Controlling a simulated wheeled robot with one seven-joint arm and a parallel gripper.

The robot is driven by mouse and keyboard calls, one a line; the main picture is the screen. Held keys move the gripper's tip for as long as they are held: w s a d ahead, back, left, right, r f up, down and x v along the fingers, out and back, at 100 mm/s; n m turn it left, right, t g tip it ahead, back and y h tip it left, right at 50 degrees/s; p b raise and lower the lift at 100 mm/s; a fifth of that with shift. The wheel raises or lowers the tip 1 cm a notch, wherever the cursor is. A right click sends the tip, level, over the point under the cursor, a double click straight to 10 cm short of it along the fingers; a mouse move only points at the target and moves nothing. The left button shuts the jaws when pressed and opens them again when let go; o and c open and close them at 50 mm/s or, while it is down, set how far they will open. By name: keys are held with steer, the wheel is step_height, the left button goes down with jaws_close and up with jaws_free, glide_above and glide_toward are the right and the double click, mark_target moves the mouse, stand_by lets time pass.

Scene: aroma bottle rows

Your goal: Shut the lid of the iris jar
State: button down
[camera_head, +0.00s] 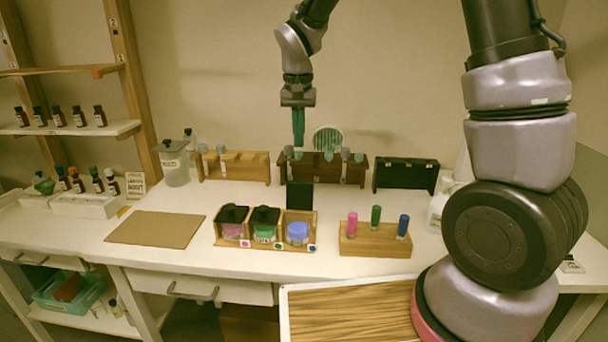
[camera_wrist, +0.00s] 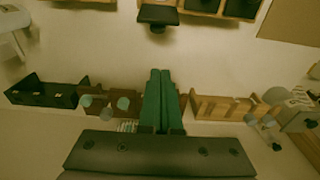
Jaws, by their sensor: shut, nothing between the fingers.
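A wooden holder (camera_head: 273,244) with three compartments stands on the counter. Its right compartment holds a jar with blue-violet contents (camera_head: 297,233), whose black lid (camera_head: 298,195) stands open, upright at the back. This is the only open jar; I cannot read its name. The lid also shows at the top of the wrist view (camera_wrist: 158,15). The pink jar (camera_head: 232,231) and the green jar (camera_head: 264,233) have black lids shut. My gripper (camera_head: 298,144) is shut and empty, pointing down, above and behind the open lid. Its green fingers (camera_wrist: 160,72) are together in the wrist view.
Behind the holder stand a light wooden rack (camera_head: 234,166), a dark brown rack (camera_head: 325,170) and a black rack (camera_head: 405,177). A wooden block (camera_head: 375,241) with pink, green and blue vials stands to the right. A brown mat (camera_head: 155,229) lies to the left.

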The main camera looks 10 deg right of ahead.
mark_target(300, 195)
steer(key=shift+s+a+f, duration=0.15)
steer(key=shift+s+f, duration=0.35)
steer(key=shift+f, duration=1.05)
steer(key=shift+s+a+f, duration=0.1)
steer(key=shift+s+f, duration=0.4)
steer(key=shift+f, duration=1.1)
steer(key=shift+s+a+f, duration=0.15)
steer(key=shift+s+f, duration=0.35)
steer(key=shift+f, duration=1.05)
steer(key=shift+s, duration=0.1)
